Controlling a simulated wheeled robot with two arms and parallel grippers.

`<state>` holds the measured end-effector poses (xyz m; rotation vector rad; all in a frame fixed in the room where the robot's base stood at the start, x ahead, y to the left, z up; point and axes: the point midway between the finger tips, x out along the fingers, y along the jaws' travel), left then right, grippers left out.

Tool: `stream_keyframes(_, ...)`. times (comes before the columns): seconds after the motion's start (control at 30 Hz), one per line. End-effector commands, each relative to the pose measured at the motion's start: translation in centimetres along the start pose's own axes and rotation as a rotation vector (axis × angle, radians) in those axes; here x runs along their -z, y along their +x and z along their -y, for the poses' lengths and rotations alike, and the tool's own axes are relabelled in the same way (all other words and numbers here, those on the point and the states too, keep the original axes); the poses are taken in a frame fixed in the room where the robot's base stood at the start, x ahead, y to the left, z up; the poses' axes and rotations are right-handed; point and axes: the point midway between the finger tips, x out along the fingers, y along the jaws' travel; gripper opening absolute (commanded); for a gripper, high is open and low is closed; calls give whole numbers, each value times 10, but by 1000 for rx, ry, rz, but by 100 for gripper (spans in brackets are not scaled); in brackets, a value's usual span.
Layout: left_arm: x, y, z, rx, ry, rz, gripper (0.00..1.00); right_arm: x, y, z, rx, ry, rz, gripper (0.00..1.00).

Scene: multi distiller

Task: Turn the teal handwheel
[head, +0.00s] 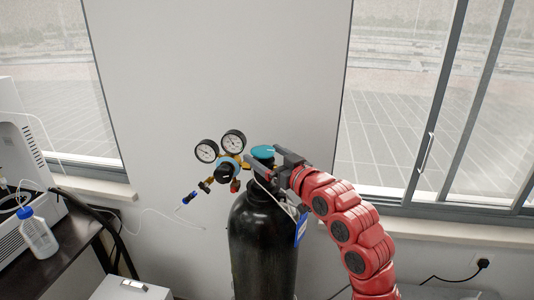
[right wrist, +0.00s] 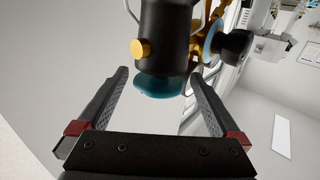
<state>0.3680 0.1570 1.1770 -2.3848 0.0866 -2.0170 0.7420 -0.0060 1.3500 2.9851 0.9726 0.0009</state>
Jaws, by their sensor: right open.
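The teal handwheel (head: 263,151) sits on top of the black gas cylinder (head: 262,245) in the head view. It also shows in the right wrist view (right wrist: 158,88), in the gap between the fingertips, with space visible on both sides. My right gripper (head: 262,162) reaches in from the right at the cylinder's top; in the right wrist view my right gripper (right wrist: 159,75) is open, with nothing held. I cannot tell how deep the handwheel sits between the fingers. My left gripper is not in view.
Two round gauges (head: 233,141) and the regulator (head: 227,169) with brass fittings stand just left of the handwheel. A dark table with a blue-capped bottle (head: 38,235) is at the left. A plain wall (head: 220,60) is behind, with windows either side.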

Motion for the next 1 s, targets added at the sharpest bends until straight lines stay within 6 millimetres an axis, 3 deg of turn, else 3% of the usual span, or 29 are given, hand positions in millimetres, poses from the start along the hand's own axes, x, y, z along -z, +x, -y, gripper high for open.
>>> stream_keyframes(0.17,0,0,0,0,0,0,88,0,0,0,0,1,0,100)
stream_keyframes(0.2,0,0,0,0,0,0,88,0,0,0,0,1,0,96)
stream_keyframes(0.6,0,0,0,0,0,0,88,0,0,0,0,2,0,24)
stream_keyframes(1.0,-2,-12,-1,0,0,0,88,-3,0,2,-75,2,-3,24)
